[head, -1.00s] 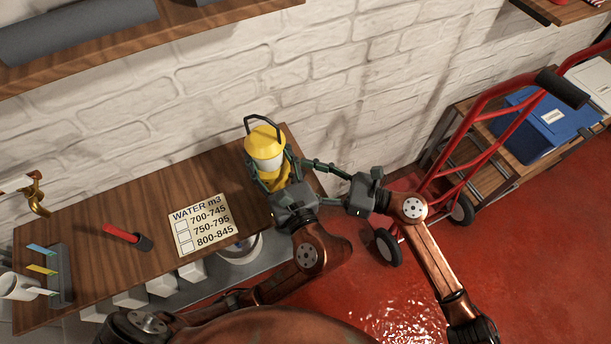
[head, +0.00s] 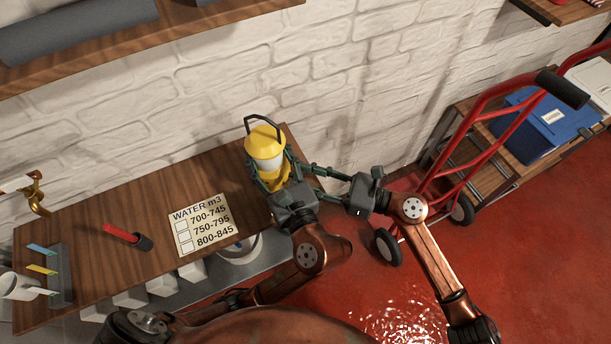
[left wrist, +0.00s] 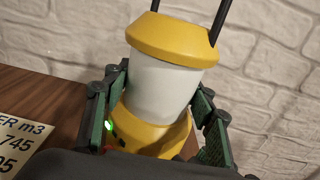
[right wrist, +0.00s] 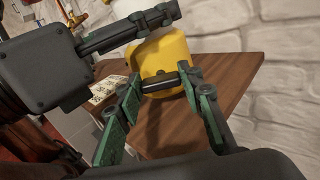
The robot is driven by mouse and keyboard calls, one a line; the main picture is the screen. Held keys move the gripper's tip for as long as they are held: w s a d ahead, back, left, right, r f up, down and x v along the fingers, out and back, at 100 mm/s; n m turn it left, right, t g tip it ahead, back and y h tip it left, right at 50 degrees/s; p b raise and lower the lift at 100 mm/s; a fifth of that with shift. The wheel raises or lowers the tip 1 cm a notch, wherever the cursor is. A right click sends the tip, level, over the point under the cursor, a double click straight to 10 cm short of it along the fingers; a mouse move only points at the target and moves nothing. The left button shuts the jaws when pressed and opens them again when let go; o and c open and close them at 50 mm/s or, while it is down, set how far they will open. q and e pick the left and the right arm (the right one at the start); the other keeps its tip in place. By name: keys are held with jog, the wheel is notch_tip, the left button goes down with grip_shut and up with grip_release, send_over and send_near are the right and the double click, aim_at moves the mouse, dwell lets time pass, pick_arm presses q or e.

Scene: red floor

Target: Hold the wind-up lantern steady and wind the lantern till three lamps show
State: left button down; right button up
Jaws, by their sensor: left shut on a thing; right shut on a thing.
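The wind-up lantern (head: 265,145) stands upright at the right end of the wooden bench, with a yellow cap, pale globe, yellow base and dark bail handle. My left gripper (head: 270,170) is shut around its body; in the left wrist view its green-padded fingers flank the lantern (left wrist: 166,85). One green lamp (left wrist: 110,126) glows on the base; dark spots beside it look unlit, though the gripper body partly hides that area. My right gripper (head: 297,168) reaches in from the right. In the right wrist view its fingers are shut on the dark crank handle (right wrist: 160,83) beside the yellow base.
The bench (head: 130,200) also holds a WATER m3 card (head: 205,224), a red-handled tool (head: 122,233), a rack with coloured tabs (head: 58,275) and a white cup (head: 18,286). A brick wall stands close behind. A red hand truck (head: 462,150) stands at the right.

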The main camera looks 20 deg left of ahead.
jog(key=shift+w, duration=0.1)
jog(key=m, duration=0.4)
jog(key=shift+w, duration=0.1)
jog(key=m, duration=0.4)
jog(key=shift+w, duration=0.1)
jog(key=m, duration=0.4)
jog(key=shift+w+f, duration=0.1)
jog(key=shift+f, duration=0.05)
jog(key=shift+m, duration=1.8)
jog(key=shift+w+f+m, duration=0.1)
jog(key=shift+m, duration=0.2)
jog(key=o, duration=1.2)
jog(key=shift+c, duration=0.2)
jog(key=shift+s, duration=0.2)
